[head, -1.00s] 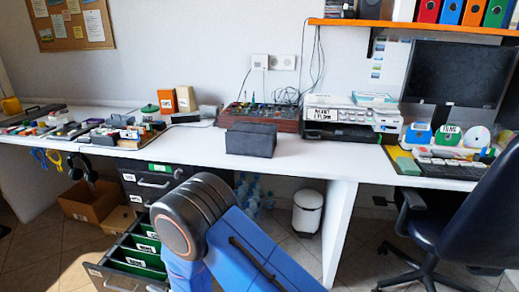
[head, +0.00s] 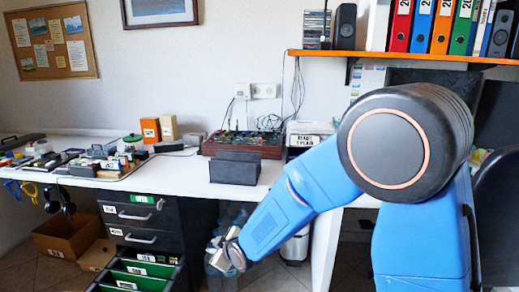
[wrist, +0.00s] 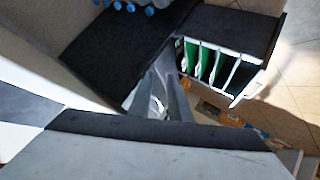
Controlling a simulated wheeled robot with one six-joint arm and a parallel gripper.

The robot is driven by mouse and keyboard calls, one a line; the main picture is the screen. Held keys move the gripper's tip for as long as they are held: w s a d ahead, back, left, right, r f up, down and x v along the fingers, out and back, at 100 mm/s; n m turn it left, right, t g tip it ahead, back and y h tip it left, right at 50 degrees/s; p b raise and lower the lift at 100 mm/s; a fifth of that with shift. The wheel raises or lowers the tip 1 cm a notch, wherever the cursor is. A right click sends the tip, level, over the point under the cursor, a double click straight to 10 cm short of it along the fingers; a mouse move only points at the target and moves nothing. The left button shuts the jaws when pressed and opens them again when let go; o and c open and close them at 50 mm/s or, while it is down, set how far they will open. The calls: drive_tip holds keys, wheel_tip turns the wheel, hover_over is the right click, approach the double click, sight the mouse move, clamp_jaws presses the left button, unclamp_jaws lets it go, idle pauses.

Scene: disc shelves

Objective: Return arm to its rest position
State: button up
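My arm fills the right half of the head view, with its large blue and dark elbow high in front of the monitor. The forearm slopes down and left to my gripper (head: 228,258). The gripper is in front of the desk, below its front edge and to the right of the drawer cabinet (head: 150,222). In the wrist view two grey fingers (wrist: 165,97) stand side by side with a narrow gap between them, and I see nothing held. An open drawer (wrist: 215,62) with green and white folders lies beyond the fingertips.
The white desk (head: 185,178) carries a dark box (head: 236,167), a control panel (head: 242,144) and many small items at left. A cardboard box (head: 67,235) sits on the floor. The open drawer (head: 135,272) juts out below. A black chair (head: 500,215) stands at far right.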

drive_tip(key=s+d+r+m+h, duration=0.1)
drive_tip(key=s+d+r+m, duration=0.25)
drive_tip(key=d, duration=0.65)
drive_tip(key=s+d+r+m+g+h, duration=0.1)
drive_tip(key=s+d+r+m+h, duration=0.1)
drive_tip(key=d+r, duration=0.5)
drive_tip(key=s+d+r+m+h, duration=0.1)
drive_tip(key=s+d+r+m, duration=0.15)
drive_tip(key=d, duration=0.95)
drive_tip(key=s+d+r+m+g+h, duration=0.1)
drive_tip(key=s+d+m, duration=0.2)
drive_tip(key=s+d, duration=0.5)
drive_tip(key=s+d+r+m+g+h, duration=0.1)
drive_tip(key=s+d, duration=0.6)
drive_tip(key=s, duration=0.9)
drive_tip(key=m+g+h, duration=0.1)
drive_tip(key=m, duration=0.1)
drive_tip(key=shift+d+m, duration=0.3)
drive_tip(key=shift+d, duration=0.1)
drive_tip(key=shift+a, duration=0.1)
